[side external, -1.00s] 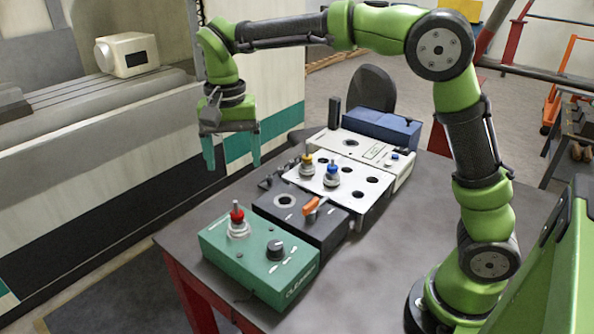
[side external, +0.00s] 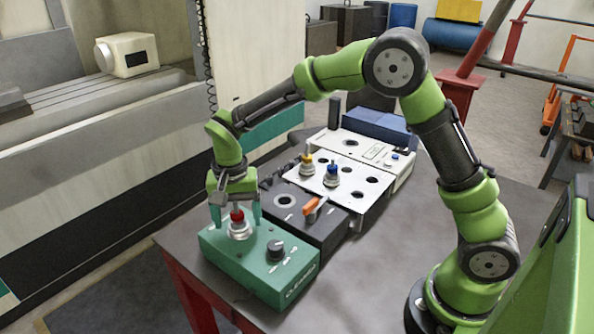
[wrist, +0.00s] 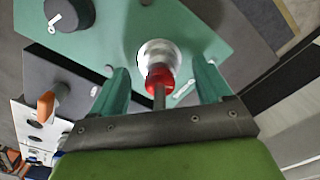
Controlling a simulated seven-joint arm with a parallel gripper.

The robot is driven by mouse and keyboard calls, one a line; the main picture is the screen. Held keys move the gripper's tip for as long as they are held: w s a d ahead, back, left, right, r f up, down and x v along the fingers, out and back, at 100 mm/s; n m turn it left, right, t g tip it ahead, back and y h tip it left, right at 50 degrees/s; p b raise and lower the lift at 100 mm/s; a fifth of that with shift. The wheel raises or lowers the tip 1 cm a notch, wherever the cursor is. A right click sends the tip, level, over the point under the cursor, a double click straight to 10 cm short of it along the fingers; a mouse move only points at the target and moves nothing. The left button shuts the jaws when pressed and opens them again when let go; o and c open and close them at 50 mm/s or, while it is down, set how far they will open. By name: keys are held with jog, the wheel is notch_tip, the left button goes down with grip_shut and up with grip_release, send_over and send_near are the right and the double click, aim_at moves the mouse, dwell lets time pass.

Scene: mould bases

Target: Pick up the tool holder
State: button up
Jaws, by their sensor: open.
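A tool holder with a red collar (side external: 237,216) and metallic body stands upright in the green box (side external: 288,290) at the near end of the table. It also shows in the wrist view (wrist: 158,72), between the two fingers. My gripper (side external: 236,222) is open, pointing down, with one teal finger on either side of this holder. I see gaps between the fingers and the holder in the wrist view, so it is not gripped. Two other holders, one with a yellow collar (side external: 307,161) and one with a blue collar (side external: 332,174), stand on the white plate.
The green box carries a black knob (side external: 275,250). Behind it is a black box with an orange-handled lever (side external: 312,207) and an empty round socket (side external: 285,201). The white plate (side external: 357,204) has several empty holes. The table (side external: 400,240) is clear to the right.

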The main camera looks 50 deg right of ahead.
jog(key=shift+f, duration=0.65)
jog(key=shift+r, duration=0.1)
grip_shut()
